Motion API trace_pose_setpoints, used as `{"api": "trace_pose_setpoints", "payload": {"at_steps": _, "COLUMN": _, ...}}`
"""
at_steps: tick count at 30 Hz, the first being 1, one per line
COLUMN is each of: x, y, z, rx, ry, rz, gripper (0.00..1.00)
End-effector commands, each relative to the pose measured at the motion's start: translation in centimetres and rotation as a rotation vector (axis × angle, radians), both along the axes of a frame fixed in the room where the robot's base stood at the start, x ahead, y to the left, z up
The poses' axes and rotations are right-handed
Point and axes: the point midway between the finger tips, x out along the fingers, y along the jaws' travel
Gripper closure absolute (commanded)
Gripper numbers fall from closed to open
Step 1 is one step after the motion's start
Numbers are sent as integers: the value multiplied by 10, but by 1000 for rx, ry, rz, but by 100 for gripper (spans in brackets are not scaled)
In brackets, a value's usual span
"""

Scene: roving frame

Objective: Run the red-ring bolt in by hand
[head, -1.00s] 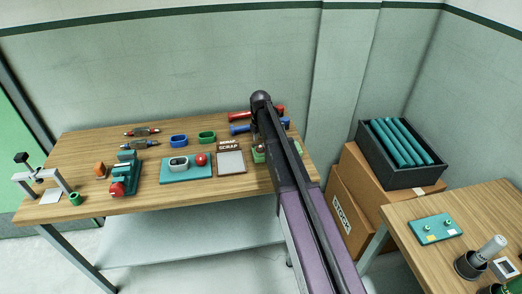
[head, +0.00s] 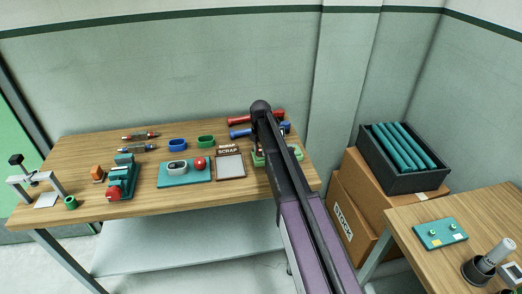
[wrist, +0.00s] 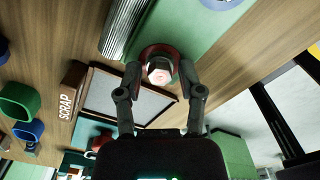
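In the wrist view a red ring (wrist: 145,52) surrounds a pale hex bolt head (wrist: 160,72) on a green fixture (wrist: 190,32). My gripper (wrist: 160,75) has one finger at each side of the ring, with a gap between the fingers and the hex head. It looks open; whether a finger touches the ring is unclear. In the head view the green fixture (head: 296,155) sits at the right end of the workbench, and my arm hides the bolt and gripper.
A scrap tray (head: 230,167) lies just left of the fixture. Red (head: 243,118) and blue (head: 240,133) tools lie behind it. A teal board (head: 185,176) and green and blue rings stand further left. Cardboard boxes (head: 350,220) stand right of the bench.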

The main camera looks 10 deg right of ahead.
Motion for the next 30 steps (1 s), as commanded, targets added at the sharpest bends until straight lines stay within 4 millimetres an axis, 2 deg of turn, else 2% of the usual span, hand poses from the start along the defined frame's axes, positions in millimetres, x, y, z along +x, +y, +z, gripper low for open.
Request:
{"api": "trace_pose_setpoints", "payload": {"at_steps": 1, "x": 0, "y": 0, "z": 0, "rx": 0, "ry": 0, "rz": 0, "gripper": 78}}
{"api": "trace_pose_setpoints", "payload": {"at_steps": 3, "x": 0, "y": 0, "z": 0, "rx": 0, "ry": 0, "rz": 0, "gripper": 99}}
{"api": "trace_pose_setpoints", "payload": {"at_steps": 4, "x": 0, "y": 0, "z": 0, "rx": 0, "ry": 0, "rz": 0, "gripper": 100}}
{"api": "trace_pose_setpoints", "payload": {"at_steps": 7, "x": 0, "y": -5, "z": 0, "rx": 0, "ry": 0, "rz": -1, "gripper": 100}}
{"api": "trace_pose_setpoints", "payload": {"at_steps": 17, "x": 0, "y": -1, "z": 0, "rx": -1, "ry": 0, "rz": -35, "gripper": 100}}
{"api": "trace_pose_setpoints", "payload": {"at_steps": 23, "x": 0, "y": 0, "z": 0, "rx": -1, "ry": 0, "rz": -119, "gripper": 100}}
{"api": "trace_pose_setpoints", "payload": {"at_steps": 30, "x": 0, "y": 0, "z": 0, "rx": -1, "ry": 0, "rz": -294, "gripper": 100}}
